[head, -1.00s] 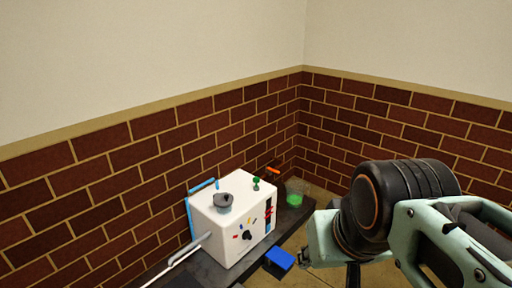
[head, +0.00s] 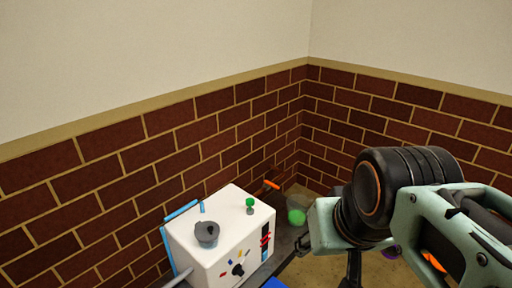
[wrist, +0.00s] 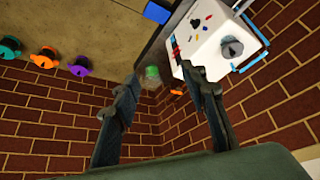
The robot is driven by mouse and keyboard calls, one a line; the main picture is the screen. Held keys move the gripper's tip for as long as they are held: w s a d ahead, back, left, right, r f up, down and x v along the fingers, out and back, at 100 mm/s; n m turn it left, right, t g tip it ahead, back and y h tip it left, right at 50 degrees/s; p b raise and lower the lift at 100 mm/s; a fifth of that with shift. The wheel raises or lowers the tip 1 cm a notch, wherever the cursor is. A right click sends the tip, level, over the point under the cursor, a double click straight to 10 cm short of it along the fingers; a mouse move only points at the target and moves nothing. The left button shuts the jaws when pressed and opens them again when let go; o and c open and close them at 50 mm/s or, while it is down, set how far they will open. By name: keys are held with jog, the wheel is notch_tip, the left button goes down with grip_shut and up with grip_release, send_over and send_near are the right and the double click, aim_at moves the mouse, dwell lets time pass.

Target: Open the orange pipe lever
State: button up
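The orange pipe lever (head: 271,185) is small and sticks up behind the right rear corner of a white machine, near the brick wall. In the wrist view, a small orange piece (wrist: 177,91) that looks like the lever shows just left of the right finger; the finger partly hides its surroundings. My gripper (wrist: 160,82) is open and empty, its two dark fingers spread apart. The lever lies beyond the fingers, with no contact visible. In the head view my arm fills the right side, to the right of the lever.
The white machine (head: 215,240) has a grey knob (head: 206,232) and a green knob (head: 250,203) on top. A clear container with green contents (head: 297,215) stands beside it. Brick walls meet behind. Teal, orange and purple objects (wrist: 43,57) are at the wrist view's left.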

jog(key=shift+r+p, duration=0.35)
jog(key=shift+p, duration=0.05)
jog(key=c, duration=0.5)
notch_tip(320, 180, up, 3)
jog(key=p, duration=0.2)
jog(key=shift+f+p, duration=0.1)
jog(key=shift+p, duration=0.25)
grip_shut()
jog(key=shift+f, duration=0.2)
jog(key=shift+d, duration=0.1)
